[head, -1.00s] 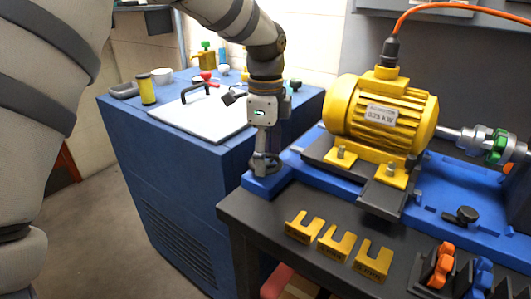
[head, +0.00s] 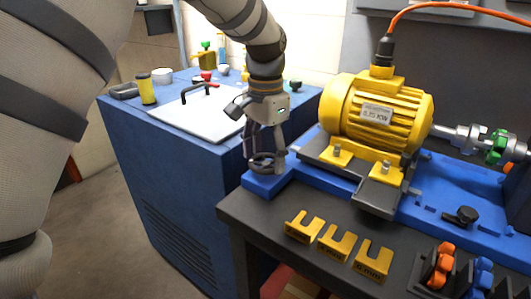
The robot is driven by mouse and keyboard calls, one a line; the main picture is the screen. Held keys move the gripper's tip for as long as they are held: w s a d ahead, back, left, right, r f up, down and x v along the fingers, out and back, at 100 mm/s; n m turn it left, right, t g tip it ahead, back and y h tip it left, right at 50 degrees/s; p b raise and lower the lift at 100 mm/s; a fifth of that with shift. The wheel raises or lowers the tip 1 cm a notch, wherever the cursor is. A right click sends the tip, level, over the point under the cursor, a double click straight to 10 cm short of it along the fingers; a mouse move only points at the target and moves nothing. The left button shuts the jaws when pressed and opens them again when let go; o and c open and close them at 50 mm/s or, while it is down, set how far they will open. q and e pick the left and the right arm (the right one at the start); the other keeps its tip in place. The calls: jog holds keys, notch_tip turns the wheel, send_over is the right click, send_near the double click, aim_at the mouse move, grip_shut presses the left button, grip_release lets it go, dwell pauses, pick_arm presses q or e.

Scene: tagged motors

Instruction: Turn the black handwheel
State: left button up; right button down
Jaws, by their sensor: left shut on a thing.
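A black handwheel (head: 262,163) sits at the left end of the blue base rail (head: 268,187), in front of the yellow motor. My left gripper (head: 266,158) points down at it from above, with its fingers closed on the wheel. The fingers hide part of the wheel's rim. My right gripper is not in view.
The yellow motor (head: 376,110) stands on the blue base to the right, with an orange cable (head: 440,8) on top. Yellow shims (head: 334,244) lie on the dark bench front. A blue cabinet (head: 180,170) with a white board (head: 203,117) stands left.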

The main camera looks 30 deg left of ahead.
pick_arm(q)
jog(key=n, duration=0.7)
jog(key=shift+f, duration=0.15)
jog(key=n, duration=1.5)
jog(key=shift+n, duration=0.4)
jog(key=n, duration=0.6)
jog(key=shift+n, duration=0.6)
